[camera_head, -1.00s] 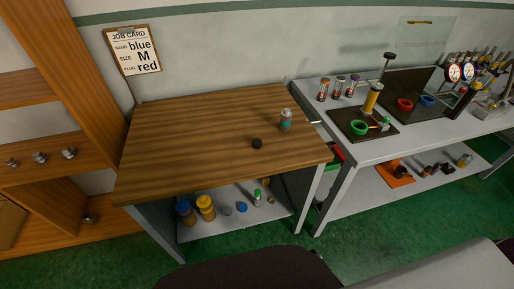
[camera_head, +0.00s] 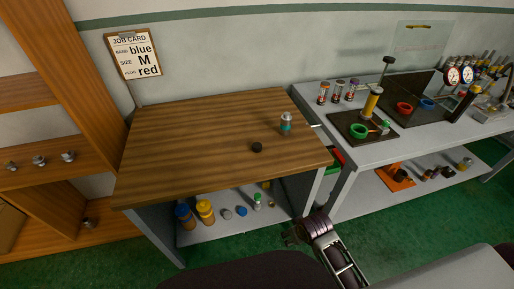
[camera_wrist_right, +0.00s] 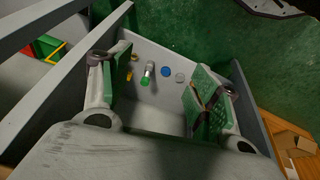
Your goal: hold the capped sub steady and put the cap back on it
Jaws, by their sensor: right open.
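A small grey cylinder with a teal band, which looks like the sub (camera_head: 286,123), stands upright on the wooden tabletop near its right side. A small dark round piece, which looks like the cap (camera_head: 256,147), lies on the wood to the left and in front of it, apart from it. My right gripper (camera_head: 292,234) is low in front of the table, below the tabletop's level and well away from both. In the right wrist view the right gripper (camera_wrist_right: 157,88) is open, with nothing between its green-padded fingers. My left gripper is not in view.
The wooden table (camera_head: 180,150) is otherwise clear on top. Its lower shelf (camera_head: 190,235) holds blue and yellow containers and several small pieces. A grey bench (camera_head: 375,150) with vises, rings and gauges stands to the right. A job card (camera_head: 134,54) hangs on the wall.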

